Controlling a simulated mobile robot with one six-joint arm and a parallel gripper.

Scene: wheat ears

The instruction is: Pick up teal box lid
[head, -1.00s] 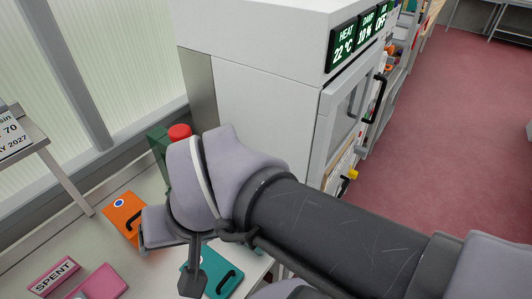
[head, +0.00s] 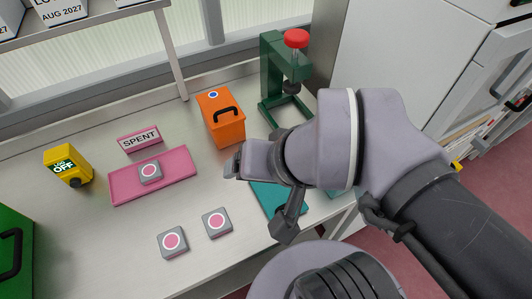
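A teal flat-topped thing (head: 268,199), which I take to be the teal box lid, lies on the bench in the head view, largely hidden behind my arm. A small teal patch also shows to the right of my wrist. No handle on it is visible now. The end of my arm, with my gripper (head: 234,166), reaches over the bench above and left of the teal thing in the picture. The fingers are too small and turned away to tell whether they are open or shut. I see nothing held.
An orange box (head: 221,120) with a black handle and a green press (head: 272,82) with a red knob stand behind. A pink tray (head: 181,175), a SPENT sign (head: 140,138), grey blocks (head: 172,242) and a yellow device (head: 70,167) are left. A dark green box (head: 15,240) stands far left.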

